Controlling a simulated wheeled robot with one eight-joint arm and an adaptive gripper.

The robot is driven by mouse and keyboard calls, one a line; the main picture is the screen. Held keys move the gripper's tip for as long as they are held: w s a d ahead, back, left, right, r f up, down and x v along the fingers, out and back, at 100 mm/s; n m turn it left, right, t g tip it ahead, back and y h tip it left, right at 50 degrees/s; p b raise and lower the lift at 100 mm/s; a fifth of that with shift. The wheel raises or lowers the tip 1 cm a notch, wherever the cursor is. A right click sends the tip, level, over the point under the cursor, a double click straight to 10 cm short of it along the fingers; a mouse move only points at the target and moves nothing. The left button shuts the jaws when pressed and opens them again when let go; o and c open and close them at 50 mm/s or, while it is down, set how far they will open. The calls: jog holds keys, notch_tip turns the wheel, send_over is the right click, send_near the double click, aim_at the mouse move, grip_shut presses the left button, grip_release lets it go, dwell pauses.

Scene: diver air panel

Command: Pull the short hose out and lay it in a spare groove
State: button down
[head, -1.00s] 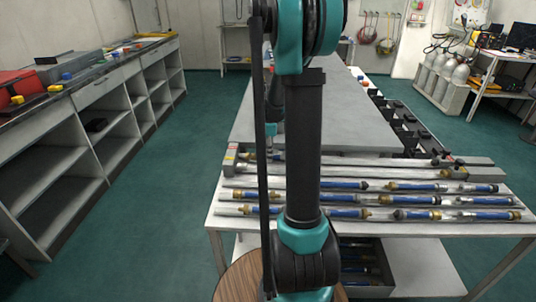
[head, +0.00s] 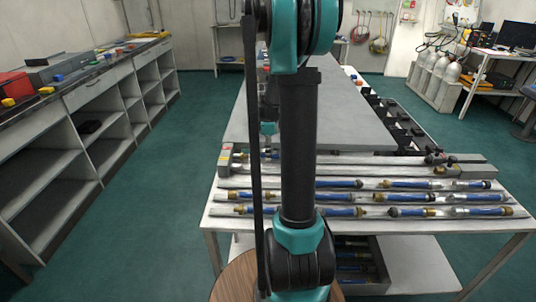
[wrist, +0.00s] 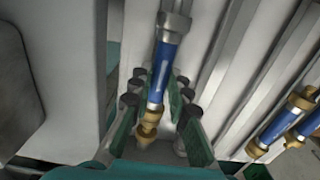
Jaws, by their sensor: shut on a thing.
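The short hose (wrist: 165,62) is a blue tube with a brass fitting at its lower end and a grey one at its upper end in the wrist view. My gripper (wrist: 159,84) is shut on it, with green-padded fingers on both sides. The hose slants slightly over a pale surface. I cannot tell whether it touches that surface. Ridged pale grooves (wrist: 222,75) run to its right. In the head view, my arm hides the gripper's fingers and the held hose.
Other blue hoses with brass ends (head: 405,184) lie in rows on the white table (head: 212,222). More show in the wrist view (wrist: 285,122). A grey slab (head: 350,125) stands behind them, with black holders (head: 400,127) along its right edge. Green floor (head: 165,215) is open at left.

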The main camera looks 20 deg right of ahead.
jog(key=shift+r, duration=2.85)
